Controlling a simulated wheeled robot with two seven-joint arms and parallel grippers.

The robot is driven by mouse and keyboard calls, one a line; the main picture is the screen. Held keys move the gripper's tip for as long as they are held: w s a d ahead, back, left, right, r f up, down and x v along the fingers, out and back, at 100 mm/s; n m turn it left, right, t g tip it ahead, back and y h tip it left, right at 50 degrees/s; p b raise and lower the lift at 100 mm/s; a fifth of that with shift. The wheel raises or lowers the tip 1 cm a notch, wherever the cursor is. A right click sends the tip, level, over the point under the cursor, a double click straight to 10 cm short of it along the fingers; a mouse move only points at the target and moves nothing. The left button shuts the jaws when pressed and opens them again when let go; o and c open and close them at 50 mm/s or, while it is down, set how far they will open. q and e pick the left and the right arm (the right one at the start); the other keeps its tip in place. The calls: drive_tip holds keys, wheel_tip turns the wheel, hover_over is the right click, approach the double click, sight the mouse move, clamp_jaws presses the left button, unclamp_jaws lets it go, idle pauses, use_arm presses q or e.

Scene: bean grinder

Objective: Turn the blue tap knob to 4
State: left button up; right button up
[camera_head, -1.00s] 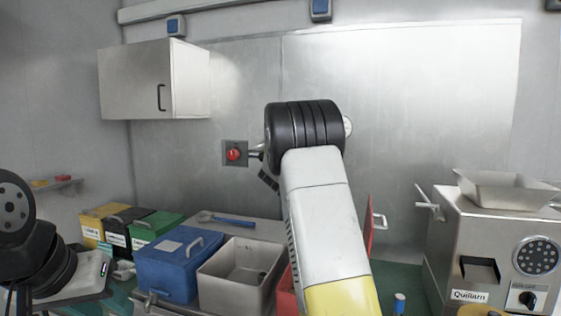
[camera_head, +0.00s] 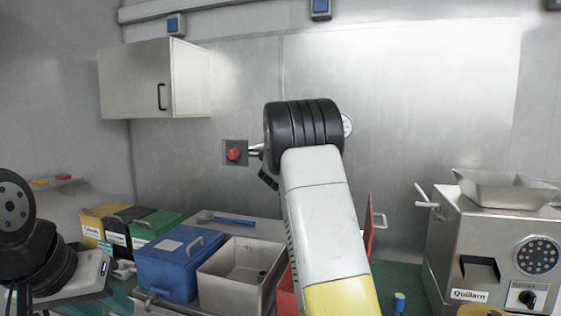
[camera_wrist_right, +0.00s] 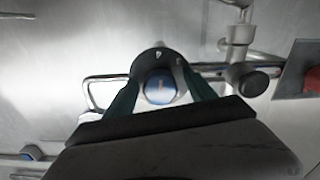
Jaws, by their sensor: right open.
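The blue tap knob (camera_wrist_right: 160,88) shows in the right wrist view, with a pale mark on its face and a dark dial plate (camera_wrist_right: 158,55) behind it. The dial's characters are too blurred to read, so the knob's setting cannot be told. My right gripper (camera_wrist_right: 161,81) is open, its two green fingers on either side of the knob. Whether they touch it is not clear. In the head view my right arm hides the knob and the right gripper. My left arm shows at the left edge; its gripper is out of view.
A red knob (camera_head: 234,154) on a grey wall plate lies left of my right wrist. Below are a blue box (camera_head: 172,270), an open metal bin (camera_head: 237,272) and a green box (camera_head: 154,229). A metal machine (camera_head: 490,245) stands at right. Metal pipes (camera_wrist_right: 215,72) run near the tap.

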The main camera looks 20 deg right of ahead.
drive_tip(key=v, duration=0.7)
drive_tip(key=shift+s+a, duration=0.25)
drive_tip(key=shift+s, duration=0.05)
